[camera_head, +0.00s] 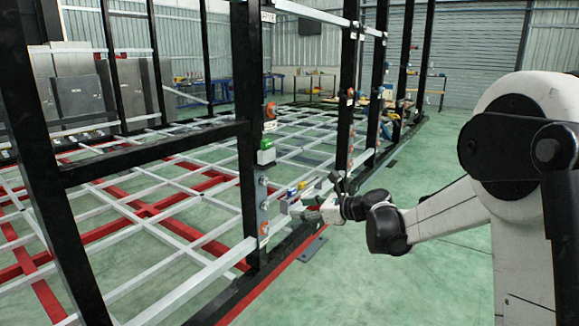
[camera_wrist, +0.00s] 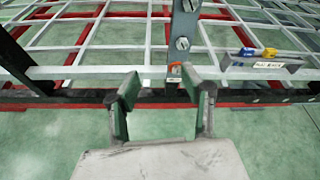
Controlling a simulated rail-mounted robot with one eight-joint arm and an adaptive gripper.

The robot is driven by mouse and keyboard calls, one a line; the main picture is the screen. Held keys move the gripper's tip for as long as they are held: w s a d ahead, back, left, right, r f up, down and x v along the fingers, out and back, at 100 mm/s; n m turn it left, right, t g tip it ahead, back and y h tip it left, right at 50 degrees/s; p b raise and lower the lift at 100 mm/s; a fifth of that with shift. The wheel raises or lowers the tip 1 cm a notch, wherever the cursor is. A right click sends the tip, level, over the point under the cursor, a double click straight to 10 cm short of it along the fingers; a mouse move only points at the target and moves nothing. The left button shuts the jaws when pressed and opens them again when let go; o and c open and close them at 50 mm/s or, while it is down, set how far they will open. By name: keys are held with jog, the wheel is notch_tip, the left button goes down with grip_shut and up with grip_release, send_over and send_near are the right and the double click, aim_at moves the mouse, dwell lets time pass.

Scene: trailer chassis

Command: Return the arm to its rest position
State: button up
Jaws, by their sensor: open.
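My arm (camera_head: 455,205) reaches from the right side of the head view toward the black frame of the trailer chassis. My gripper (camera_head: 308,212) is close to a black upright post (camera_head: 247,120) of the chassis. In the wrist view my gripper (camera_wrist: 160,88) is open, with its two fingers apart and nothing between them. Beyond the fingers stands a grey plate (camera_wrist: 183,30) with bolts and an orange piece (camera_wrist: 174,72) at its lower end. Whether the fingertips touch the chassis cannot be told.
A tray (camera_wrist: 262,66) with blue and yellow items sits on the chassis to the right of the fingers. White and red bars form the chassis floor. Open green floor (camera_head: 420,270) lies under my arm.

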jog(key=s+d+r+n+g+h, duration=0.1)
jog(key=s+d+r+n+h, duration=0.15)
jog(key=s+n, duration=0.55)
jog(key=s+d+r+n+h, duration=0.2)
jog(key=s+d+n+h, duration=0.1)
jog(key=s, duration=1)
jog(key=s+d+f+n+h, duration=0.25)
jog(key=s+d+n, duration=0.3)
jog(key=s, duration=0.45)
jog(key=s+d+f+n+h, duration=0.25)
jog(key=s+d+n, duration=0.3)
jog(key=s, duration=0.55)
notch_tip(320, 180, up, 15)
jog(key=n+h+p, duration=0.1)
jog(key=p, duration=1.3)
jog(key=shift+a+p, duration=0.3)
jog(key=shift+s+f, duration=0.1)
